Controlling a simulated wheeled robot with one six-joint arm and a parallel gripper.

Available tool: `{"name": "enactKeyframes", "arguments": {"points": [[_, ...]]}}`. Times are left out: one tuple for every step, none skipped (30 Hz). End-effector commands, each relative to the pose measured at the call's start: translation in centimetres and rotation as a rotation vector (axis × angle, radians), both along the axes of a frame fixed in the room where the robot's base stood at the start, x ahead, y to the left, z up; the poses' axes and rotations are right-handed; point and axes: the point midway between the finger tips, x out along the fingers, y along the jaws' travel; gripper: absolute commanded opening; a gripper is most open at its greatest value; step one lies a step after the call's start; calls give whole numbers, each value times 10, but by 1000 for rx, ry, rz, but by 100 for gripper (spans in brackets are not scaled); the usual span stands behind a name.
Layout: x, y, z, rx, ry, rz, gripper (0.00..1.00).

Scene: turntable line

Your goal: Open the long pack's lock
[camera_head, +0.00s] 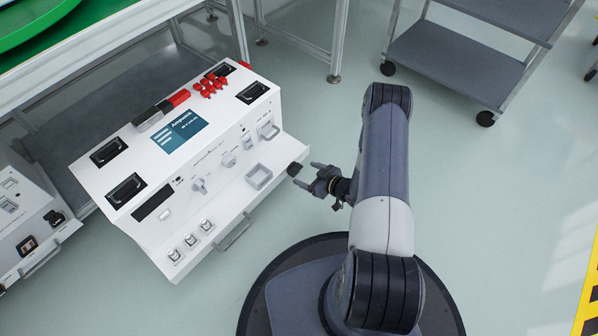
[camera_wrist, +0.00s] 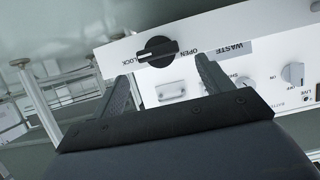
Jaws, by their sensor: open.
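The long pack (camera_head: 222,175) is a white sloped console with a dark blue label, standing at the left in the head view. Its lock is a black rotary knob (camera_wrist: 158,52) on a white panel in the wrist view, with LOCK printed to its left and OPEN to its right.
The pack's front carries switches, small handles and a front bar handle (camera_head: 234,232). Another white unit (camera_head: 30,225) stands at the lower left. A grey shelf cart (camera_head: 455,65) is at upper right. The floor right of my arm is clear.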

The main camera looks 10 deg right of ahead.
Motion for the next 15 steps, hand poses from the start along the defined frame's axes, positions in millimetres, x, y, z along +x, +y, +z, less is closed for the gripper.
{"name": "enactKeyframes", "arguments": {"points": [[8,6,-7,-1,-2,4,75],[12,9,-9,-2,-3,6,75],[17,13,-11,-2,-3,3,75],[20,16,-13,-1,-2,4,75],[23,17,-15,-2,-1,3,75],[27,19,-16,-2,-1,2,75],[29,21,-17,-2,-1,2,75],[31,23,-18,-2,-1,2,75],[33,24,-18,-1,-1,0,75],[35,25,-19,-1,-1,0,75],[36,26,-19,-1,-1,0,75],[37,26,-19,0,0,0,75],[37,27,-19,0,0,-1,75],[37,27,-19,0,0,-1,75],[38,27,-19,0,0,-1,75]]}}
